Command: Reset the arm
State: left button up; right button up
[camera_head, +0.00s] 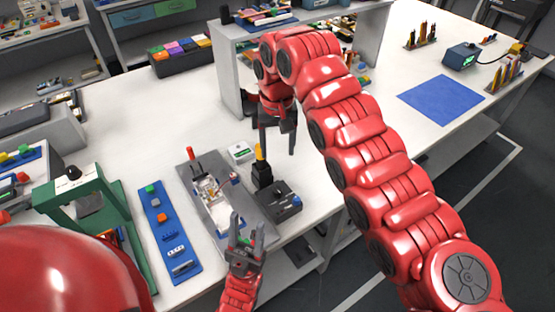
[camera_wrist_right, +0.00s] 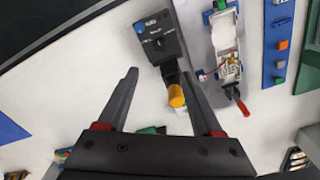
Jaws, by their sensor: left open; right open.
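My right arm reaches in from the lower right of the head view. Its gripper (camera_head: 277,148) points down over the white table, fingers apart and empty. In the right wrist view the right gripper (camera_wrist_right: 158,76) is open, with a black device (camera_wrist_right: 158,38) and its yellow cap (camera_wrist_right: 176,96) showing beyond and between the fingers. The device also shows in the head view (camera_head: 283,203), below the right gripper. My left gripper (camera_head: 247,232) is open at the table's front edge, near the grey tray. I see nothing clearly held in it.
A grey tray (camera_head: 221,224) with a fixture and red handle, a blue strip (camera_head: 172,240) and a green press (camera_head: 73,185) stand left. A grey shelf stands behind.

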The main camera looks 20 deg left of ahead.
jog(key=shift+r, duration=0.5)
